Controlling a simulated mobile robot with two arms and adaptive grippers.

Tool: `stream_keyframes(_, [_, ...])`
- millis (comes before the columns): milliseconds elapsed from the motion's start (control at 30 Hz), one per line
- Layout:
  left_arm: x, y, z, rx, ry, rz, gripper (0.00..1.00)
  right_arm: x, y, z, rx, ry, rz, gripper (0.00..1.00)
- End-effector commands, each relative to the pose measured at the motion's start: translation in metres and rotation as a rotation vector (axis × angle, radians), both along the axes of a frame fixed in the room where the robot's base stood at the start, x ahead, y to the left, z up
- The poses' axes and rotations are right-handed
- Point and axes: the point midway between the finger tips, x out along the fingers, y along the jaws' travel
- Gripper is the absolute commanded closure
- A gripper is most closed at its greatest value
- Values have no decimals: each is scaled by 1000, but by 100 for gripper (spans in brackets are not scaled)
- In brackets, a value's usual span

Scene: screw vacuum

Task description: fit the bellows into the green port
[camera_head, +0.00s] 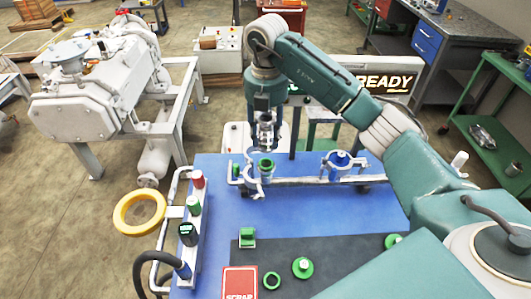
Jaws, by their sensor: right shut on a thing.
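My right arm reaches in from the right, and its gripper (266,116) points down over the blue table. It is shut on a small metallic piece that looks like the bellows (266,133). The green port (266,164), a green-ringed cup on the metal frame, sits almost straight below the bellows. The bellows appears to be above the port; I cannot tell how large the gap is. My left gripper is not in view.
A blue port (340,158) stands to the right on the same frame. A button panel (189,225) and yellow ring (139,212) are at left. Green parts (302,267) lie on a dark mat (340,262) near a red scrap sign (240,283). A READY display (388,81) stands behind.

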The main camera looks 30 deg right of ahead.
Motion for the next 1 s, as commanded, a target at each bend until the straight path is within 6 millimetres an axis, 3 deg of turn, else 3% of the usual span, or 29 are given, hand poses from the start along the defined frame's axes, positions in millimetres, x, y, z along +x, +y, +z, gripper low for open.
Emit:
stream_keyframes(533, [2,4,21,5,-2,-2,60,0,0,-65,0,-1,0,99])
stream_keyframes(967, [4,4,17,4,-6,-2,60,0,-1,-74,-1,-3,0,99])
stream_keyframes(1000, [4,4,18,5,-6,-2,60,0,-1,-74,-1,-1,0,59])
